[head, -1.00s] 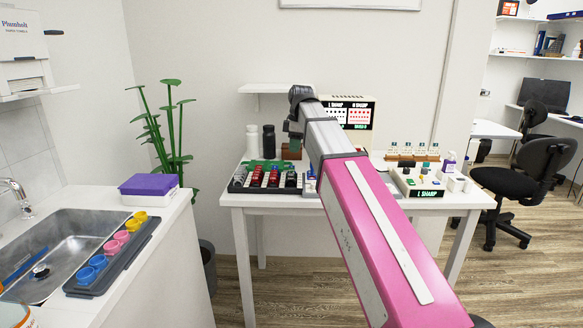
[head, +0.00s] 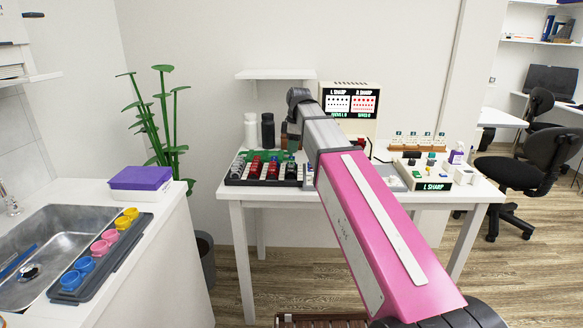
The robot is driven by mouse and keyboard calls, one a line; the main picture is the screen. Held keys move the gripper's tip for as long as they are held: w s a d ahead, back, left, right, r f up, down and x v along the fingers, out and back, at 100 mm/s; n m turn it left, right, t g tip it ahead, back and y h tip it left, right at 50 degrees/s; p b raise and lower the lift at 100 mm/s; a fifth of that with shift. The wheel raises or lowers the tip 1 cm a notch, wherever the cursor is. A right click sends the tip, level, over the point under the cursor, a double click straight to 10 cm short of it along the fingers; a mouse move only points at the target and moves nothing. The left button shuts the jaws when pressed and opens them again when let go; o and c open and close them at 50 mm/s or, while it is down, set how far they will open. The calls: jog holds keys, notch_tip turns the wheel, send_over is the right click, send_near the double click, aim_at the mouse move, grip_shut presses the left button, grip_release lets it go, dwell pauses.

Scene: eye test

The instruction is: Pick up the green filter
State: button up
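A dark tray (head: 262,182) on the white table holds rows of small black, red and grey round pieces, probably the filters. A flat green surface (head: 284,158) shows at the tray's back. I cannot single out a green filter among these pieces; they are too small and partly hidden by my arm. My gripper (head: 292,132) points down at the end of my pink and grey arm, above the tray's back right part. Its fingers are too small and dark to tell whether they are open or hold anything.
A control box (head: 433,187) reading "L SHARP" and a wooden rack (head: 418,148) are at the right. White (head: 250,130) and black (head: 268,130) bottles stand behind the tray. A sink counter is at left.

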aim_at(291, 159)
notch_tip(291, 159, down, 5)
jog(key=shift+a+r, duration=0.1)
jog(key=shift+a, duration=0.05)
jog(key=shift+c, duration=0.3)
grip_shut()
jog(key=shift+r, duration=0.1)
